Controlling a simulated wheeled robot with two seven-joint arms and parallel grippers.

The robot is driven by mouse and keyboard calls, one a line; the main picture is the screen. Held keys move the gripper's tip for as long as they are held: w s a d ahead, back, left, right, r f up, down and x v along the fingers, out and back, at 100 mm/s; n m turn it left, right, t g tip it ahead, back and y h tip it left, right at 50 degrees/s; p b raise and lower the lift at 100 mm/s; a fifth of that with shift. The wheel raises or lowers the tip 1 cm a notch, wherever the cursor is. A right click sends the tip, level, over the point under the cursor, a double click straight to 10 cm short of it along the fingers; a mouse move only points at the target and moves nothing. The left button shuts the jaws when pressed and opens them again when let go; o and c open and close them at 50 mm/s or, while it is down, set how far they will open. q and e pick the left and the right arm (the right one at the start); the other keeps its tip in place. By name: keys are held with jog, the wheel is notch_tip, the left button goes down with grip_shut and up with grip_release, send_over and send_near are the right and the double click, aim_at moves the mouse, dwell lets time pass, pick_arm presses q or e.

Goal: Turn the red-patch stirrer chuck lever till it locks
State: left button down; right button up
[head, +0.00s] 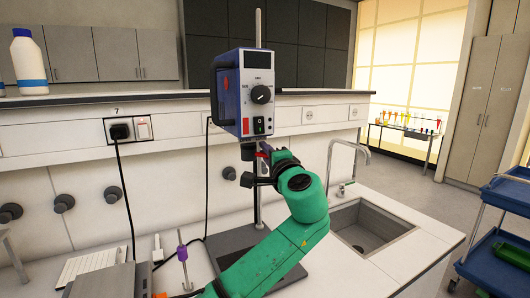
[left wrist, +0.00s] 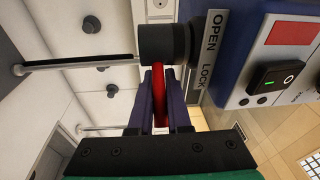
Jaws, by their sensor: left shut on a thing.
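The stirrer (head: 247,92) is a blue and grey unit with a dial, held on an upright rod. Its red patch (head: 245,126) is on the lower front, and the patch also shows in the left wrist view (left wrist: 292,33). The dark chuck (left wrist: 165,45) sits beside a plate (left wrist: 208,50) marked OPEN and LOCK. A red lever (left wrist: 158,100) comes from the chuck. My left gripper (left wrist: 160,78) is shut on the lever, one finger on each side. In the head view this gripper (head: 262,160) is just below the stirrer. My right gripper is not in view.
A sink (head: 372,225) with a tap is right of the stirrer's dark base. A purple-topped tool (head: 182,252) stands at the lower left. A black cable hangs from the wall socket (head: 122,130). A blue trolley (head: 508,205) stands at the right edge.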

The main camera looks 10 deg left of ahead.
pick_arm(q)
jog(key=shift+r, duration=0.1)
jog(key=c, duration=0.9)
grip_release()
jog(key=shift+w, duration=0.15)
jog(key=b+v, duration=0.5)
jog(key=v, duration=0.9)
jog(key=shift+s+d+b, duration=0.25)
jog(key=shift+b, duration=0.05)
